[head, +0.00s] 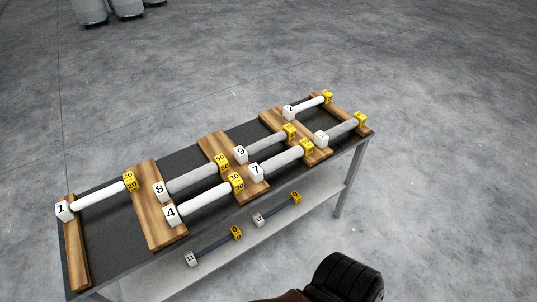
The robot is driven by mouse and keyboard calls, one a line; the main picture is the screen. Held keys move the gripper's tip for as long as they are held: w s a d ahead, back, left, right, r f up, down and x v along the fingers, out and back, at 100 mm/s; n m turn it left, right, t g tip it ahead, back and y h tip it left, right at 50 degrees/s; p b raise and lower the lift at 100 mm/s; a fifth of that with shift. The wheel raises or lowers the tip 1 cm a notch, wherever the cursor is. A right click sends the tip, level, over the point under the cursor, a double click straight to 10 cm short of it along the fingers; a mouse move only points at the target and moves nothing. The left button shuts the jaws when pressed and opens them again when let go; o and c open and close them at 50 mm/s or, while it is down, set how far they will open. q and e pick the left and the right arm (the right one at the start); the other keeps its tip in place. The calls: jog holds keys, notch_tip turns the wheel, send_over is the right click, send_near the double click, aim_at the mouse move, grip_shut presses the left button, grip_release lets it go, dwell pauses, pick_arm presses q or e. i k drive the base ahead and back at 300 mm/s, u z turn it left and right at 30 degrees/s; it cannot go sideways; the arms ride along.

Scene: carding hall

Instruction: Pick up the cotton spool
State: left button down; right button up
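Several cotton spools lie on wooden rests on a dark-topped table (112,222). Each has a white numbered block at one end and a yellow block at the other. They include spool 1 (100,195) at the far left, spool 8 (192,179), spool 4 (205,199), spool 9 (266,144), spool 7 (283,160) and spool 2 (308,106). One more spool (342,130) at the right end has a number I cannot read. Spool thickness varies. Neither of my grippers shows in the head view.
A lower shelf (290,223) holds two dark bars, one nearer (213,246) and one farther (277,210), with white and yellow end blocks. Grey drums (90,10) stand at the top left. The concrete floor around the table is clear.

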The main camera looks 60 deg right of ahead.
aim_at(256, 172)
jog(key=z, duration=0.35)
jog(key=i, duration=0.75)
jog(key=z, duration=0.6)
